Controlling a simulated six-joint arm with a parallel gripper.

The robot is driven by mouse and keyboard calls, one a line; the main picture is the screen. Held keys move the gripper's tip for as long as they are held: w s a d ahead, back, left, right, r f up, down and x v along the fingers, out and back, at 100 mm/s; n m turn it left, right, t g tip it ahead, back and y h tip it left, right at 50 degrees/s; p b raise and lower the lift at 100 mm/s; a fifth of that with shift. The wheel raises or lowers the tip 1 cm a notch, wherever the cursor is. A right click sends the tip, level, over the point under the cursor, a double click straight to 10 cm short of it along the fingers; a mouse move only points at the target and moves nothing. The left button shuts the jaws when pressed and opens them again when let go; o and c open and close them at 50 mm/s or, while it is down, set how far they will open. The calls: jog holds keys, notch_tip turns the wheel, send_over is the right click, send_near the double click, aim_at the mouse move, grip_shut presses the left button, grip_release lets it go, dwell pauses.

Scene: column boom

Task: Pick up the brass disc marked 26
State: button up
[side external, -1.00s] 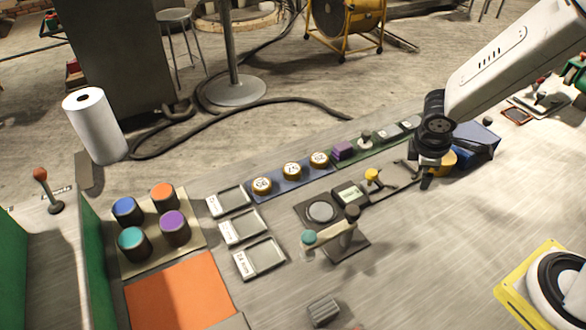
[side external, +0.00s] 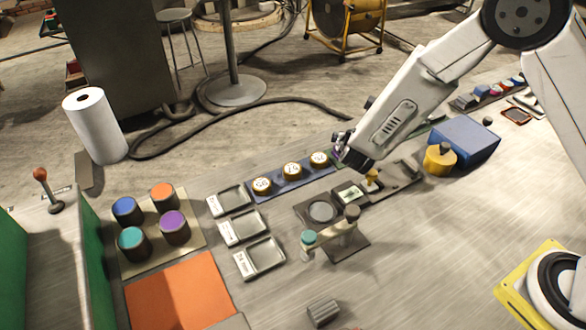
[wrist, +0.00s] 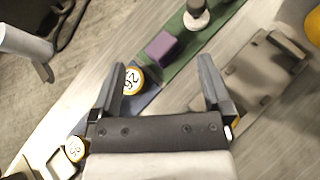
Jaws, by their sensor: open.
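The brass disc marked 26 (wrist: 132,80) has a white face and a brass rim.
Two similar discs lie in the row: the middle one (side external: 291,170) and the left one (side external: 261,185).

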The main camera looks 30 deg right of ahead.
aim_at(319, 158)
jog(key=w+a+f+n+t+y, duration=0.1)
jog(key=w+a+n+t+y, duration=0.1)
jog(key=w+a+n, duration=0.1)
jog(key=shift+w+a+n+t, duration=0.2)
jog(key=shift+a+n+t, duration=0.2)
jog(key=shift+a+n, duration=0.65)
jog(key=shift+a+f+m, duration=0.15)
jog(key=shift+f+m, duration=0.05)
jog(key=shift+m, duration=0.05)
jog(key=shift+f, duration=1.85)
jog(key=shift+f, duration=0.15)
jog(key=shift+f, duration=0.5)
jog(key=shift+w+d+f, duration=0.2)
jog(key=shift+w+f, duration=0.2)
jog(key=shift+f, duration=0.25)
jog(key=shift+w+d+f, duration=0.15)
jog(key=shift+w+f, duration=0.2)
jog(key=shift+f, duration=0.25)
jog(key=shift+w+d+f, duration=0.2)
jog(key=shift+w+f, duration=0.05)
jog(key=shift+w, duration=0.3)
jog(key=shift+c, duration=0.2)
